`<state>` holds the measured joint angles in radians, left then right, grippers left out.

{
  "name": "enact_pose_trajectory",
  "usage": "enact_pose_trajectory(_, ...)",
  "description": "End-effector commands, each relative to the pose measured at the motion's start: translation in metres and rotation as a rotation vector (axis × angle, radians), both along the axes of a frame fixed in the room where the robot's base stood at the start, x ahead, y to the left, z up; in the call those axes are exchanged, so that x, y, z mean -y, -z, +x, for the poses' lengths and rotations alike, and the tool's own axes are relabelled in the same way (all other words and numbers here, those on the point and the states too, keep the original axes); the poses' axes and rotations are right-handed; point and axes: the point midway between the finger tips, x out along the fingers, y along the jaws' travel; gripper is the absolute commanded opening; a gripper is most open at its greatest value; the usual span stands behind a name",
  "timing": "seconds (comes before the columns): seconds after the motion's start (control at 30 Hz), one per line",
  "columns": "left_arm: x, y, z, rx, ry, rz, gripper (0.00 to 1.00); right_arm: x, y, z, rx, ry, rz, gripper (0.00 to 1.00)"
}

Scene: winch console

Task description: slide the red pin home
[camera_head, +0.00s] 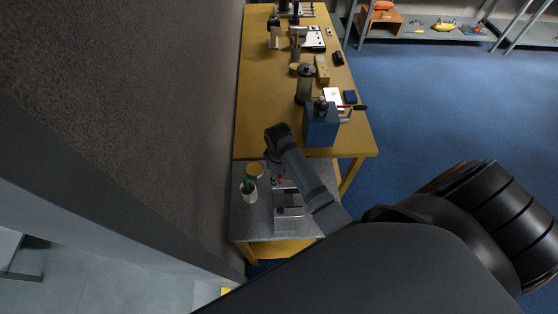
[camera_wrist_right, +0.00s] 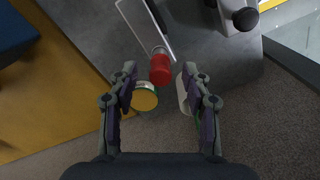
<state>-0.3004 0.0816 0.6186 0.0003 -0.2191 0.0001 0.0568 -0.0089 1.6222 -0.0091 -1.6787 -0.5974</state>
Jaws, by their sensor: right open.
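The red pin (camera_wrist_right: 160,69) shows in the right wrist view as a red cylindrical grip at the end of a thin metal rod. In the head view it is a tiny red spot (camera_head: 280,180) on the grey metal bench (camera_head: 262,222). My right gripper (camera_wrist_right: 159,72) is open, its two fingers on either side of the red grip in the picture, with gaps on both sides. Whether the fingers are level with the grip or above it, I cannot tell. In the head view my right wrist hides most of this gripper. My left gripper is not in view.
A can with a yellow top (camera_wrist_right: 145,98) stands close beside the red pin in the picture. A white cup with green in it (camera_head: 249,192) is on the bench near the wall. A grey device (camera_head: 288,212) stands on the bench. A blue box (camera_head: 321,128) is on the yellow table.

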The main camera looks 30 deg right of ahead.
Motion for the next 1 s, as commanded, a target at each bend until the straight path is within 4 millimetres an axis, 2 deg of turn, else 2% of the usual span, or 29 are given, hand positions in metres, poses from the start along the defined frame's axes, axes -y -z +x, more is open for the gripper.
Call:
enact_pose_trajectory(0.2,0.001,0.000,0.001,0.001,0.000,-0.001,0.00,0.000,-0.055,0.001,0.005,0.000,0.000,0.49)
enact_pose_trajectory(0.4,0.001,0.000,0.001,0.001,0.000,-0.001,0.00,0.000,-0.088,0.001,0.004,0.000,0.000,0.49)
enact_pose_trajectory(0.57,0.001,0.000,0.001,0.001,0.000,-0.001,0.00,0.000,-0.096,0.000,0.000,0.000,0.000,0.49)
enact_pose_trajectory(1.0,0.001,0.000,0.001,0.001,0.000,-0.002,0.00,0.000,-0.096,0.000,0.000,0.000,0.000,0.49)
